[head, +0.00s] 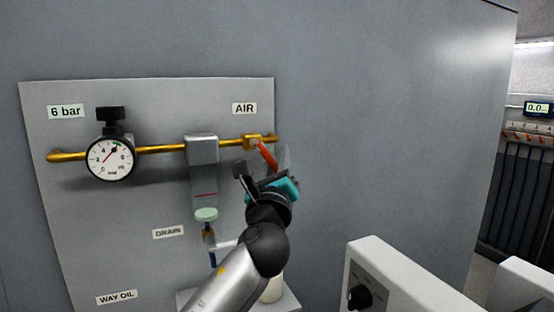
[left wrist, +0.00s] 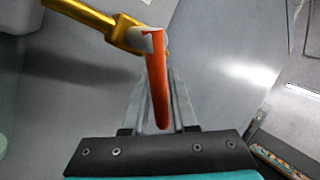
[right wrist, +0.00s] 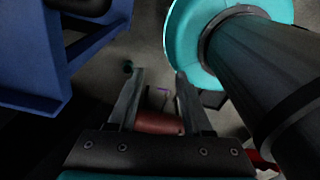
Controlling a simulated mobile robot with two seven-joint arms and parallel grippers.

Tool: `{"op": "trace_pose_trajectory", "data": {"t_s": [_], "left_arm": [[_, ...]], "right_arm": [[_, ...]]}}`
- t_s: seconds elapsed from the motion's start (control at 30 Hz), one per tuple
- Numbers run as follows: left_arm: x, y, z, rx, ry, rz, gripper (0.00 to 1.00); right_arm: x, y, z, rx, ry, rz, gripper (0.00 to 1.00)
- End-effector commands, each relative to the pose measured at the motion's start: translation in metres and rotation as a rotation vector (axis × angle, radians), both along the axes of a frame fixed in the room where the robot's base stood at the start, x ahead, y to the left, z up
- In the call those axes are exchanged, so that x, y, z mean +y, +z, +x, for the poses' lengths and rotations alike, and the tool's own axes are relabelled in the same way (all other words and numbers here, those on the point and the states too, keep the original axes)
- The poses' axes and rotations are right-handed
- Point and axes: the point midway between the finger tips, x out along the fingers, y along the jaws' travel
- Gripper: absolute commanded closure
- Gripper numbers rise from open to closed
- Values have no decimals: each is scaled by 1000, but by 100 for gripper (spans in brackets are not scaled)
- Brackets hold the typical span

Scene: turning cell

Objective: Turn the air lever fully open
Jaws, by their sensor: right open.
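The orange air lever (head: 265,153) is on a brass valve (head: 252,141) at the right end of the brass pipe, below the AIR label (head: 244,108). It slants down and right from the pipe. In the left wrist view the lever (left wrist: 156,85) reaches down from the valve (left wrist: 125,35) between my fingers. My left gripper (head: 263,165) is open around the lever's lower part; I cannot tell whether a finger touches it. My right gripper (right wrist: 159,75) is open and empty, away from the panel. It is not visible in the head view.
A pressure gauge (head: 110,158) and a grey filter unit (head: 203,150) sit on the same pipe. A drain valve (head: 208,232) hangs below the filter. A white housing with a black knob (head: 360,297) stands at lower right. The wall right of the panel is bare.

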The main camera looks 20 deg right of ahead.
Motion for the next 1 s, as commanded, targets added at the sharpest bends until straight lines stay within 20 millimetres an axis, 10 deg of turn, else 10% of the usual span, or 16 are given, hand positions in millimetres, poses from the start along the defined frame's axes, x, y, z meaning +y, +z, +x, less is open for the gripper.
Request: {"op": "trace_pose_trajectory", "data": {"t_s": [0.2,1.0], "left_arm": [[0,0,0,-1,1,0,52],[25,-19,-49,0,-1,-1,52]], "right_arm": [[0,0,0,0,0,0,50],[-1,-2,0,0,0,-1,50]]}}
